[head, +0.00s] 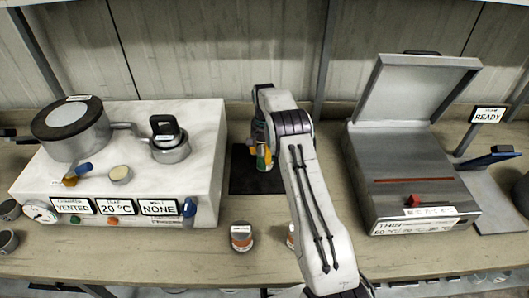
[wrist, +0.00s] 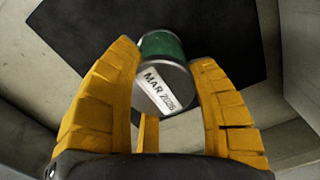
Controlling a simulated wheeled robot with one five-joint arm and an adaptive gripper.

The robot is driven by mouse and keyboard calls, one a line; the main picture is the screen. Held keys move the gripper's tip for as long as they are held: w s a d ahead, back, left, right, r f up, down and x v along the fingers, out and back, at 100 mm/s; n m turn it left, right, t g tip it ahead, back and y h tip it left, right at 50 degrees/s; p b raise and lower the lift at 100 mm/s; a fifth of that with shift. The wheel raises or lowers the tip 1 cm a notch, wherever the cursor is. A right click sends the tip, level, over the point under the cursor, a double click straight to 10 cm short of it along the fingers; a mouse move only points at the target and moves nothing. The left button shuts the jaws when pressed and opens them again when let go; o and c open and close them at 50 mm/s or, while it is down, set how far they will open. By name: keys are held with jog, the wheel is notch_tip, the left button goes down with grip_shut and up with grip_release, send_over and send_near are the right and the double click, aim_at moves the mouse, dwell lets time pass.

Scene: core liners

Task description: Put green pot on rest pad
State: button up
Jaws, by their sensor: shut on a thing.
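The green pot (wrist: 164,75) sits between the two yellow fingers of my gripper (wrist: 168,85), which is shut on it. Its grey end, with a white label reading "MAR 2026", faces the wrist camera. In the head view the pot (head: 262,160) is small, partly hidden by my gripper (head: 262,156), and appears over the black rest pad (head: 241,181). The pad also fills much of the upper wrist view (wrist: 90,40), beyond the pot. I cannot tell whether the pot touches the pad.
A white block-like unit (head: 206,140) with a large drum and a kettle-like vessel stands left of the pad. A grey machine (head: 361,170) with its lid up stands right. An orange-banded pot (head: 241,238) stands in front; another (head: 291,237) is partly hidden by my arm.

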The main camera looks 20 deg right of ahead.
jog(key=shift+f, duration=0.15)
jog(key=o, duration=1.2)
jog(key=s+a+r+n+t, duration=0.1)
jog(key=s+a+r, duration=0.15)
jog(key=r, duration=0.95)
jog(key=s+a+r+n, duration=0.1)
jog(key=s+a+r, duration=0.15)
jog(key=r, duration=0.95)
jog(key=s+a+r+n+t, duration=0.1)
jog(key=s+a+r, duration=0.15)
jog(key=s, duration=0.25)
jog(key=s+a+r+n, duration=0.1)
jog(key=s+r, duration=0.3)
jog(key=s, duration=0.2)
jog(key=s+a+f+n+t, duration=0.1)
jog(key=s, duration=0.6)
jog(key=s+a+f+n, duration=0.1)
jog(key=s+f, duration=0.1)
jog(key=s, duration=0.6)
jog(key=s+a+f+n+t, duration=0.1)
jog(key=s+a+f, duration=0.1)
jog(key=s, duration=0.6)
jog(key=shift+s+a+f+n+t, duration=0.1)
jog(key=shift+f+n+t, duration=0.05)
jog(key=shift+n+t, duration=0.15)
